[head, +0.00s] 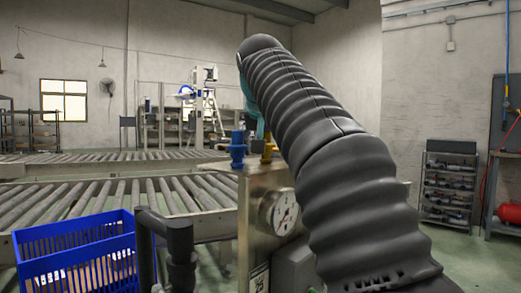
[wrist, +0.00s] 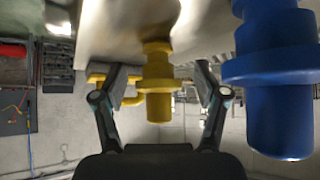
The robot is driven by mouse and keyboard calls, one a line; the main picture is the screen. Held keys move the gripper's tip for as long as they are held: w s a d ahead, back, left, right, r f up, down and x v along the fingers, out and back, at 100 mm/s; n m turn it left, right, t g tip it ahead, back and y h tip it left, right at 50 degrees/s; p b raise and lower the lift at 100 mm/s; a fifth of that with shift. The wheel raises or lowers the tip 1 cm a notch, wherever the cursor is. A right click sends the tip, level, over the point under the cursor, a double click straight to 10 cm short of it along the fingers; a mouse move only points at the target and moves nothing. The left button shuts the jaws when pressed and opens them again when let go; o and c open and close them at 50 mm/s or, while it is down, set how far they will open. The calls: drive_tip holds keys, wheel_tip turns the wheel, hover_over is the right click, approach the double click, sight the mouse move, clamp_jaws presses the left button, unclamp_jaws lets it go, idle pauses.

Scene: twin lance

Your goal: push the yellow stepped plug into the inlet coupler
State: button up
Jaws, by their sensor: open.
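The yellow stepped plug (wrist: 158,84) shows in the wrist view between the two fingers of my gripper (wrist: 160,92). The fingers are open, with a visible gap on each side of it. Its narrower end meets a pale surface at the top of the picture. In the head view the plug (head: 268,150) is upright on top of a metal cabinet (head: 256,184), partly hidden by my arm. My gripper is mostly hidden there behind the arm. I cannot make out the inlet coupler in either view.
A blue stepped plug (wrist: 272,75) stands close beside my gripper, also on the cabinet (head: 238,148). A pressure gauge (head: 279,212) is on the cabinet front. A blue crate (head: 75,244) is at lower left. Roller conveyors (head: 110,193) run behind.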

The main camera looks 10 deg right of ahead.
drive_tip(key=c, duration=1.1)
drive_tip(key=shift+o, duration=0.2)
drive_tip(key=shift+r, duration=0.1)
